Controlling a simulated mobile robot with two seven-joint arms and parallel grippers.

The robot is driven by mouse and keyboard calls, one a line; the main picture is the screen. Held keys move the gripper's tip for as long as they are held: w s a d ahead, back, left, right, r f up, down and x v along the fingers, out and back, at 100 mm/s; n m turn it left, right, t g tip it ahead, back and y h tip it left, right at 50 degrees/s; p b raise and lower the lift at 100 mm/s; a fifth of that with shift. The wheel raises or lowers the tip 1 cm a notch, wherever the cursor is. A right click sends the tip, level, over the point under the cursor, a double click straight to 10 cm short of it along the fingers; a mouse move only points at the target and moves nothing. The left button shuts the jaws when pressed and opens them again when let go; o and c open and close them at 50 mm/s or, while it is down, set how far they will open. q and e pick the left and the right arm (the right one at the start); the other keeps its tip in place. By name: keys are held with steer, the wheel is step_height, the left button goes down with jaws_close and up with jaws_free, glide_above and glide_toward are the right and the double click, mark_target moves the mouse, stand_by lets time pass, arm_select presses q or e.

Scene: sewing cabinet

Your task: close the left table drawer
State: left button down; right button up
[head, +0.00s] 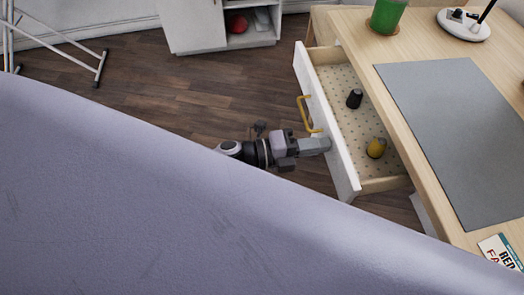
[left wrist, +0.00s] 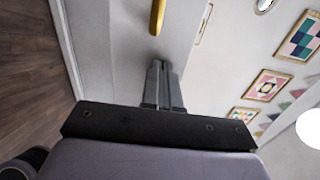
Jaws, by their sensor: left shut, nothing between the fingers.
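The left table drawer (head: 335,124) is pulled out from the wooden table (head: 415,120), with a white front and a yellow handle (head: 306,114). A dark spool (head: 354,98) and a yellow spool-like item (head: 376,147) are inside it. My left gripper (head: 326,145) is shut and empty, its tips at the drawer front, just nearer than the handle. In the left wrist view, the shut fingers (left wrist: 160,68) point at the white front (left wrist: 125,40), below the yellow handle (left wrist: 157,16). Whether they touch it I cannot tell. My right gripper is not in view.
A grey mat (head: 450,130), a green container (head: 388,15) and a lamp base (head: 464,24) are on the tabletop. A white cabinet (head: 195,28) stands at the back. A large lilac surface covers the lower left. Wooden floor (head: 170,90) is clear left of the drawer.

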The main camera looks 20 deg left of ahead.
arm_select(q)
steer(key=b, duration=0.5)
glide_toward(387, 134)
steer(key=d+r, duration=0.1)
steer(key=d, duration=0.1)
steer(key=d+r, duration=0.3)
steer(key=d, duration=0.1)
steer(key=shift+w+d+r, duration=0.15)
steer(key=shift+w, duration=0.05)
steer(key=shift+w+d+r, duration=0.1)
steer(key=shift+w+d, duration=0.15)
steer(key=shift+d, duration=0.1)
steer(key=shift+r, duration=0.15)
steer(key=shift+r, duration=0.15)
